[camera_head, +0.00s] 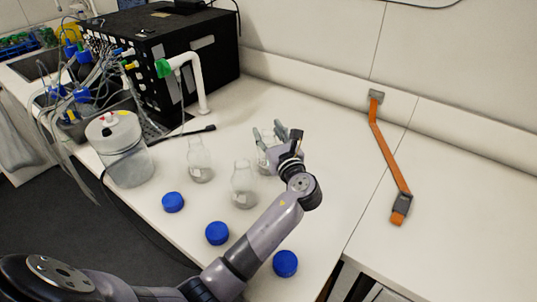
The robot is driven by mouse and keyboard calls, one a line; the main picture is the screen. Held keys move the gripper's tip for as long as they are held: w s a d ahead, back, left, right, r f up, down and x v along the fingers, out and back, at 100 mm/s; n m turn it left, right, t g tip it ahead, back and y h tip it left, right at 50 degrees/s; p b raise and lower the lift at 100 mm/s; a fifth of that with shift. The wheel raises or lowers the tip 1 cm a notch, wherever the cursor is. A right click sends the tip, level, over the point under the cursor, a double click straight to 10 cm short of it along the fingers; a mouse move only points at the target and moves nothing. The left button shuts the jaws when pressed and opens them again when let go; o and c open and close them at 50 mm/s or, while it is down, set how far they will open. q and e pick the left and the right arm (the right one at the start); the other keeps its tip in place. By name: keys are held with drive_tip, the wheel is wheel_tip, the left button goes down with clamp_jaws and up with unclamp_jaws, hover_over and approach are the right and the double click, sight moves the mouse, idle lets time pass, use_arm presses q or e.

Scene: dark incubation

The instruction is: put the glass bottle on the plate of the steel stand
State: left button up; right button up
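Three clear glass bottles stand upright and uncapped on the white bench: one at the left (200,163), one nearer the front (243,187), and one farther back (264,158), partly hidden by my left gripper. My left gripper (276,134) is at this rear bottle, its fingers apart beside the bottle's upper part. I cannot tell whether they touch the glass. I cannot make out a steel stand or its plate in this view. My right gripper is not in view.
Blue caps lie along the front of the bench (173,202), (217,233), (285,263). A clear jar (122,150) with tubing and a black box (150,50) are at the left, near a white pipe (200,85). An orange strap (385,150) lies at the right.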

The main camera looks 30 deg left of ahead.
use_arm(q)
clamp_jaws()
idle(0.3)
drive_tip(key=shift+r, duration=0.1)
idle(0.4)
